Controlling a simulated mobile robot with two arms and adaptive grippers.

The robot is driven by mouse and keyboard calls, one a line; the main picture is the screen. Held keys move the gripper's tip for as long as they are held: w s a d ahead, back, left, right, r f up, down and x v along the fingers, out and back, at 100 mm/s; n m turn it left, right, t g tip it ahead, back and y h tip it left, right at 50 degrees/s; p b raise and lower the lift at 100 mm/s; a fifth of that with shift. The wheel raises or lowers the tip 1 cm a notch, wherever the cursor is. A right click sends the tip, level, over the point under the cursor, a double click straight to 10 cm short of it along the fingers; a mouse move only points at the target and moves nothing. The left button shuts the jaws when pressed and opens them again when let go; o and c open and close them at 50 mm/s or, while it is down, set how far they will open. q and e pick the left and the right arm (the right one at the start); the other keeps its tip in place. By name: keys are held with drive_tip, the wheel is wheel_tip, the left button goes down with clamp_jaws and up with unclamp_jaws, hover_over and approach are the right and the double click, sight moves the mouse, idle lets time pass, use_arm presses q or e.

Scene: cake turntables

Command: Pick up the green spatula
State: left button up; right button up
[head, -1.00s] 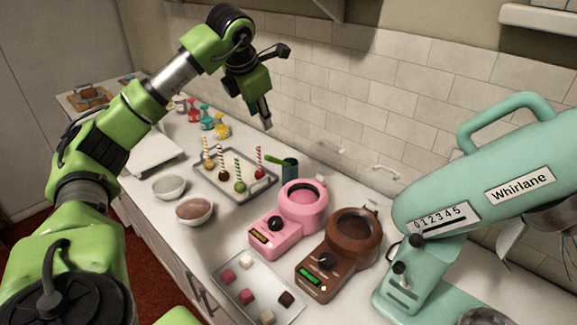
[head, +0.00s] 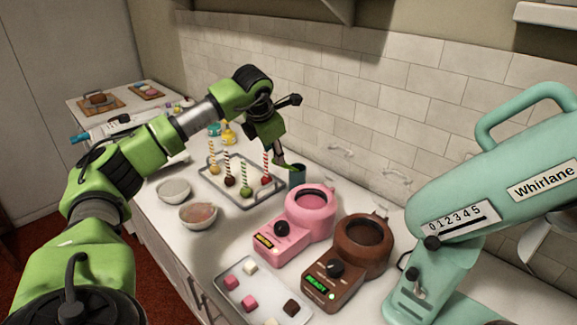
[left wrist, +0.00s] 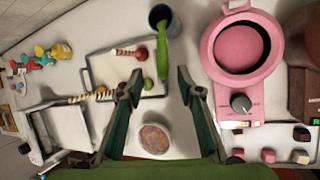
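The green spatula (left wrist: 163,48) leans in a dark teal cup (left wrist: 160,14), its free end sticking out over the rim towards my left gripper (left wrist: 160,78). The gripper is open and empty; in the left wrist view the spatula's end shows between the two fingertips. I cannot tell whether they touch it. In the head view my left gripper (head: 279,160) is just above and left of the cup (head: 297,175), and most of the spatula is hidden or merges with the gripper. My right gripper is not in view.
A tray (head: 226,195) of cake pops on sticks stands left of the cup. A pink melting pot (head: 283,246) and a brown one (head: 337,284) stand in front. Two bowls (head: 199,226) are at the left, a teal mixer (head: 462,227) at the right. A tiled wall (head: 400,110) rises behind.

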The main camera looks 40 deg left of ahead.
sight(288, 167)
use_arm(q)
drive_tip(key=p+x, duration=0.2)
drive_tip(key=x, duration=0.3)
drive_tip(key=shift+d+f, duration=0.15)
drive_tip(key=shift+f, duration=0.1)
drive_tip(key=shift+w+f, duration=0.1)
drive_tip(key=shift+f, duration=0.1)
clamp_jaws()
